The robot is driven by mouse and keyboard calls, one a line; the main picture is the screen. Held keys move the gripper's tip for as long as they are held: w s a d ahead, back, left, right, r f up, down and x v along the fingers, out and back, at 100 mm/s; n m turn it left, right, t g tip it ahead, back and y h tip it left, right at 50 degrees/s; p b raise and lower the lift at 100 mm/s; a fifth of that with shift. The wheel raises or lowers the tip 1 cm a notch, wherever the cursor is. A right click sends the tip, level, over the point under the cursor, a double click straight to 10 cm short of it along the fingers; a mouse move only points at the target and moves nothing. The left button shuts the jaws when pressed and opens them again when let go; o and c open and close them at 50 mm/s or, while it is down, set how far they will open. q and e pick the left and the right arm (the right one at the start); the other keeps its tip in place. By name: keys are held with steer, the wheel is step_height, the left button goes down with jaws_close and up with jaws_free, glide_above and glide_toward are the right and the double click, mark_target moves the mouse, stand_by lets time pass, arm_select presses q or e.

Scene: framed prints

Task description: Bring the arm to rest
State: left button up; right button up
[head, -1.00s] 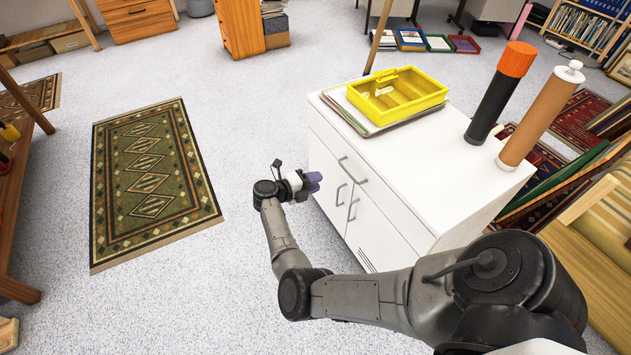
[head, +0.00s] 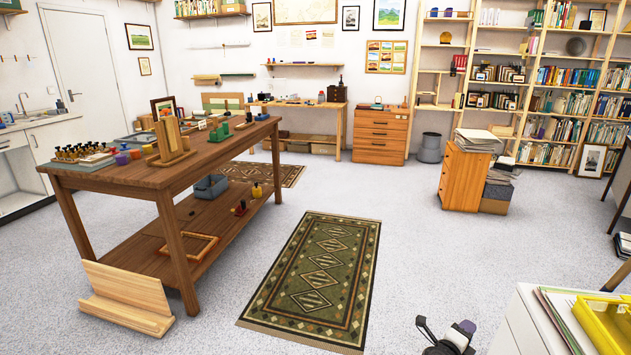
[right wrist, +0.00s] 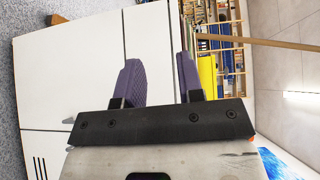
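My right gripper (head: 462,332) shows at the bottom edge of the head view, low beside the white cabinet (head: 527,325). In the right wrist view its two purple fingers (right wrist: 160,82) stand apart with nothing between them. The white cabinet front (right wrist: 75,65) fills the left and middle of that view, behind the fingers. Most of my right arm is below the head view. My left gripper does not show in either view.
A yellow tray (head: 603,318) lies on folders on the cabinet top. A patterned green rug (head: 322,275) lies on the open floor. A wooden workbench (head: 150,178) with small items stands at left, a wooden drawer unit (head: 462,178) further back.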

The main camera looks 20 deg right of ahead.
steer(key=w+a+r+n+t+y, duration=0.4)
steer(key=w+r+n+t, duration=0.3)
steer(key=r+n+t, duration=0.3)
steer(key=s+a+r+n+y+p, duration=0.1)
steer(key=a+r+n+y+p, duration=0.2)
steer(key=a+r+n+y, duration=1)
steer(key=s+a+f+n+g+h+p, duration=0.1)
steer(key=s+a+n+g+p, duration=0.2)
steer(key=s+a+n+p, duration=0.5)
steer(key=s+a+n+g+p, duration=0.2)
steer(key=s+a+g+p, duration=0.15)
steer(key=s+a, duration=0.8)
steer(key=s+a+f+n+g+p, duration=0.15)
steer(key=s+p, duration=0.25)
steer(key=s, duration=0.6)
steer(key=s+f+g+p, duration=0.3)
steer(key=s+p, duration=0.2)
steer(key=s, duration=0.5)
step_height(320, 180, up, 37)
steer(key=p, duration=3.7)
steer(key=shift+s+y, duration=0.25)
steer(key=shift+y, duration=0.05)
steer(key=shift+d+r, duration=0.1)
